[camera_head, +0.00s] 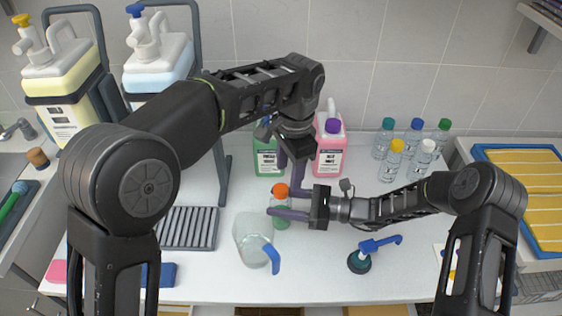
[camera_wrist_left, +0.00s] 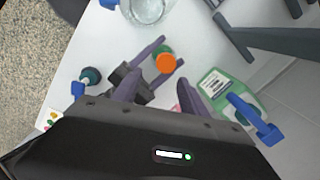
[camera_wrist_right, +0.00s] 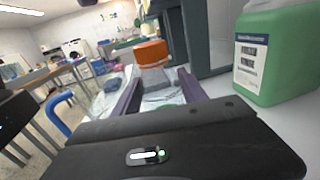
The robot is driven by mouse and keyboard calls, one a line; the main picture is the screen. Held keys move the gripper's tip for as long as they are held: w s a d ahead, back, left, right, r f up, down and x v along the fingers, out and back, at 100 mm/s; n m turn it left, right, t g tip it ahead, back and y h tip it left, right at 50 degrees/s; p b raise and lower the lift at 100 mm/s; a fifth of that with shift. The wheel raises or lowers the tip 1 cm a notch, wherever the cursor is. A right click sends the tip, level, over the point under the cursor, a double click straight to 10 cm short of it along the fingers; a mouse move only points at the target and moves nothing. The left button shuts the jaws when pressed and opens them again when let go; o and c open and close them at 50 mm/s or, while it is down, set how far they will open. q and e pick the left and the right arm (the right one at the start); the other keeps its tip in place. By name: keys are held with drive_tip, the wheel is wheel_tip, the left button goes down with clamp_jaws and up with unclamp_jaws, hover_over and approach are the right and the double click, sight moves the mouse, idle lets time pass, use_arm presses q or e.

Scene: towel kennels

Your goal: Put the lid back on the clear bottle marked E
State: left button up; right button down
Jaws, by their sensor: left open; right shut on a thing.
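A small clear bottle (camera_head: 281,210) with green liquid low inside stands upright on the white table. An orange lid (camera_head: 281,190) sits on top of its neck; I cannot tell whether it is tight. No letter on it is readable. My right gripper (camera_head: 272,212) is shut on the bottle's body from the side, below the lid, and the right wrist view shows the bottle (camera_wrist_right: 155,80) between its fingers. My left gripper (camera_head: 291,172) points down just above the lid, open and empty. The left wrist view shows the orange lid (camera_wrist_left: 166,63) beyond its fingertips.
A clear jug (camera_head: 250,240) with a blue handle stands close in front. Behind are a green canister (camera_head: 267,160) and a pink canister (camera_head: 329,152). Several capped bottles (camera_head: 405,150) stand back right. A blue-and-teal tool (camera_head: 360,258) lies front right. A grey rack (camera_head: 188,228) is left.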

sight(281, 188)
use_arm(q)
drive_tip(key=n, duration=0.2)
drive_tip(key=a+r+n, duration=0.1)
drive_tip(key=n, duration=0.2)
drive_tip(key=r+n, duration=0.1)
drive_tip(key=n, duration=0.2)
drive_tip(key=shift+w+a, duration=0.4)
drive_tip(key=shift+a+n, duration=0.25)
drive_tip(key=shift+n, duration=0.95)
drive_tip(key=shift+d+n+h, duration=0.2)
drive_tip(key=shift+n+h, duration=0.1)
drive_tip(key=shift+n, duration=0.8)
drive_tip(key=shift+f, duration=0.1)
drive_tip(key=shift+f, duration=3.95)
drive_tip(key=shift+c, duration=0.3)
clamp_jaws()
